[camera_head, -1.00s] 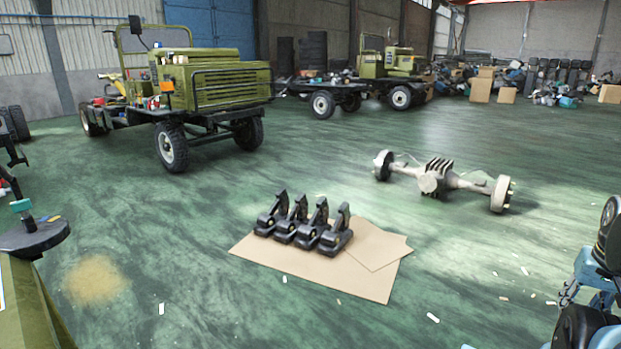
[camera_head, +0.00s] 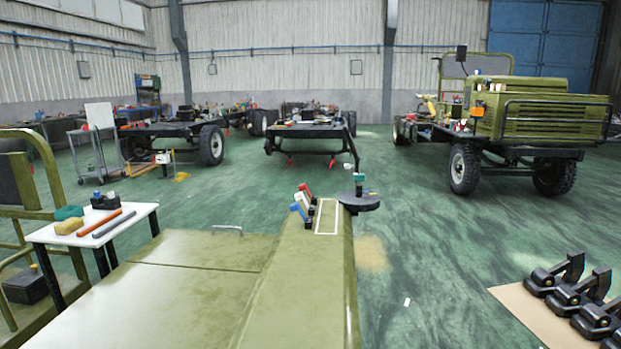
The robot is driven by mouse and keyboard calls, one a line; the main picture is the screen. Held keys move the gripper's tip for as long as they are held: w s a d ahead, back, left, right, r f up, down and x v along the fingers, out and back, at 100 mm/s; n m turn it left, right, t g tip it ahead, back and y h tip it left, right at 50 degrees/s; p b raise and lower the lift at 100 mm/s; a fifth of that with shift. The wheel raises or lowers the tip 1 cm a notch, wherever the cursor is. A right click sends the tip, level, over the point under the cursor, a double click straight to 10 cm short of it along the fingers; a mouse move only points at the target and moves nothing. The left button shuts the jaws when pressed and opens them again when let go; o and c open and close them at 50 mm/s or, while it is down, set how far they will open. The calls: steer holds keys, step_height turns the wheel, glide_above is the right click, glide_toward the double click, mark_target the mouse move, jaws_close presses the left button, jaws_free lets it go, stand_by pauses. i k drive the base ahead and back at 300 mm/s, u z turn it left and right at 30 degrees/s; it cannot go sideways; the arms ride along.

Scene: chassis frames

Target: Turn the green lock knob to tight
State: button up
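No part that I can surely call the green lock knob shows. A small teal-green piece (camera_head: 359,177) stands above a dark round disc (camera_head: 358,204) at the far end of the olive body panel (camera_head: 300,290); it is too small to tell whether it is a knob or how it is turned. Red, white and blue levers (camera_head: 302,203) stand just left of it, beside a white outlined rectangle. My gripper is not in view.
A white table (camera_head: 130,222) at the left holds a sponge, a green block and rod-shaped tools. Black pedal-like parts (camera_head: 575,290) lie on cardboard at the lower right. A green truck (camera_head: 530,110) and chassis frames (camera_head: 310,130) stand behind. Green floor is open between.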

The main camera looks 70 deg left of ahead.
mark_target(358, 177)
steer(key=u, duration=1.95)
steer(key=i, duration=1.65)
